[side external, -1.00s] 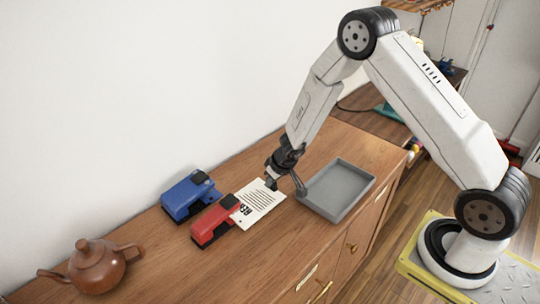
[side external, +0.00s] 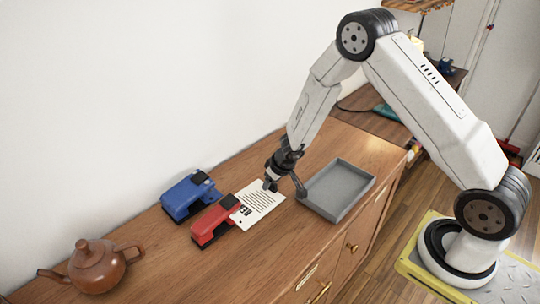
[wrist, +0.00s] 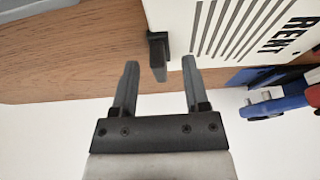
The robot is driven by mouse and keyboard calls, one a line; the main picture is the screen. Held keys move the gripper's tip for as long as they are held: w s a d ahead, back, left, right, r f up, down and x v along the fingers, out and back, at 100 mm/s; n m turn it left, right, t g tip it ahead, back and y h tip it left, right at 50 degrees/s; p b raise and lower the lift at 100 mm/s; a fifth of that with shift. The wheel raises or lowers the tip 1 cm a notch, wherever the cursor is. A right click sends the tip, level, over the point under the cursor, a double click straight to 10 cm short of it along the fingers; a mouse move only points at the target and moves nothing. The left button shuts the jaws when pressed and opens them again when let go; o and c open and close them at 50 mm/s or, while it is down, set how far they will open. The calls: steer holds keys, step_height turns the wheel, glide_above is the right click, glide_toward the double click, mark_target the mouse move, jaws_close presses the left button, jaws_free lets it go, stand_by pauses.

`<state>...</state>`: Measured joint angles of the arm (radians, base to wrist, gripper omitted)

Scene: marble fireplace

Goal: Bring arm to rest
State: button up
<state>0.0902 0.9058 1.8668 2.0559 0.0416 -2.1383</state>
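My arm is bent over the wooden cabinet top, with my gripper (side external: 285,188) pointing down near the right edge of a printed paper (side external: 262,204). In the wrist view my gripper (wrist: 159,62) has its two fingers spread apart, with no object clamped between them. The paper also shows in the wrist view (wrist: 200,15), with the word "RENT" partly in sight. A small dark upright piece (wrist: 158,55) appears at the paper's edge, between the finger directions; I cannot tell what it is.
A red hole punch (side external: 212,224) stands at the paper's left end, with a blue hole punch (side external: 187,198) behind it. A grey tray (side external: 340,186) lies close to the right of my gripper. A brown teapot (side external: 95,268) stands front left. The white wall is behind.

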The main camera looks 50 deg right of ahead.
steer(key=shift+r, duration=0.1)
steer(key=shift+s+a+r, duration=0.1)
steer(key=shift+s+r, duration=0.35)
steer(key=shift+r, duration=0.1)
steer(key=s+a+r+g, duration=0.1)
steer(key=s+r, duration=0.7)
steer(key=s, duration=0.1)
steer(key=s+a+r, duration=0.2)
steer(key=s+r, duration=0.6)
steer(key=s, duration=0.2)
steer(key=shift+s+a+g, duration=0.15)
steer(key=shift+a+g, duration=0.1)
steer(key=shift+g, duration=0.15)
